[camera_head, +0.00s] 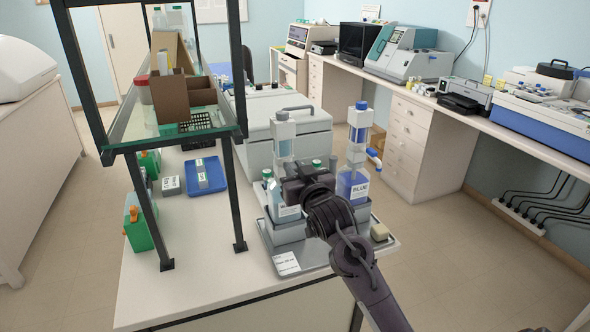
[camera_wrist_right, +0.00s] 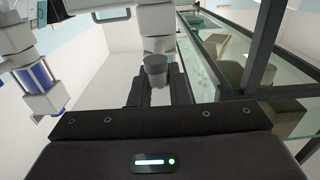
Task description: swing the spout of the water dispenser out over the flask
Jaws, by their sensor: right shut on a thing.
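The dispenser with a grey cap (camera_head: 282,115), taken as the water dispenser, stands upright on a bottle in the grey tray. Its bottle (camera_head: 287,211) has a white label too small to read. My right gripper (camera_head: 291,183) is in front of this dispenser and hides its middle. In the right wrist view my two dark fingers (camera_wrist_right: 155,84) are shut around a short grey piece (camera_wrist_right: 155,67) below a white part, apparently the spout. I cannot make out a flask. My left gripper is not in view.
A second dispenser (camera_head: 359,135) with a blue cap stands close on the right, on a bottle marked BLUE (camera_head: 353,187); its blue-tipped spout (camera_head: 374,158) points right. A glass shelf on dark posts (camera_head: 233,190) stands left. A blue tray (camera_head: 203,175) lies under it.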

